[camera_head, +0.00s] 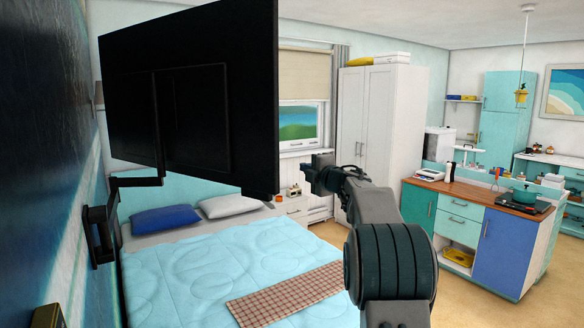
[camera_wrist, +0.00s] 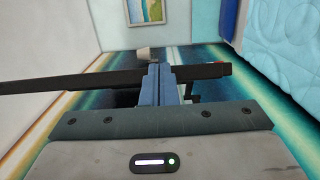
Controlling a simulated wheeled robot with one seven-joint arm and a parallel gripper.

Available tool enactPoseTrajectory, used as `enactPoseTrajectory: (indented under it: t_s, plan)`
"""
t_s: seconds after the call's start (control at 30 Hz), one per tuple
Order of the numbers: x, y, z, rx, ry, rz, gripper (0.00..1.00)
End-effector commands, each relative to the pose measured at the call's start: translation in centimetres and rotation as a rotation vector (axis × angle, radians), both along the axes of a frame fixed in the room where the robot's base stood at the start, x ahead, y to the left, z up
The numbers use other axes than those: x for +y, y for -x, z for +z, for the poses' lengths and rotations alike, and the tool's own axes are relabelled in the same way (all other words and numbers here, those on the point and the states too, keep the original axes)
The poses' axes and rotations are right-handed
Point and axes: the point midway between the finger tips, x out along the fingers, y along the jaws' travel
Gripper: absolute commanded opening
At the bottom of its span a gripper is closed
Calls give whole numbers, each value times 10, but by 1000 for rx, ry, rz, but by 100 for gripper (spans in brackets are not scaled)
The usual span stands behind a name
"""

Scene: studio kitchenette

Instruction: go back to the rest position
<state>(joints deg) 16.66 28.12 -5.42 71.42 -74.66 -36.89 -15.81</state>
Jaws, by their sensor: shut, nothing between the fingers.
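My arm reaches up from the bottom of the head view, and my gripper (camera_head: 312,172) is at its far end, left of the white wardrobe and in front of the window wall. In the wrist view my gripper (camera_wrist: 158,70) shows its two fingers pressed together with nothing between them. A long dark bar-like shape, likely the edge of the wall-mounted screen (camera_head: 190,100), crosses the wrist view behind the fingers. I cannot tell how far the fingers are from it.
The screen hangs on a wall bracket (camera_head: 100,215) at the left. Below is a bed with a light blue quilt (camera_head: 200,270) and a checked throw (camera_head: 285,292). A white wardrobe (camera_head: 375,115) stands behind. A kitchen island (camera_head: 465,200) is at the right, with bare floor in front.

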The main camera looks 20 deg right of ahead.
Motion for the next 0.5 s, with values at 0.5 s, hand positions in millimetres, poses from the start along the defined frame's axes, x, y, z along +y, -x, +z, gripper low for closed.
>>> enactPoseTrajectory:
  t_s: [0.5]
  plan:
    - [0,37,15,28,-201,-159,0]
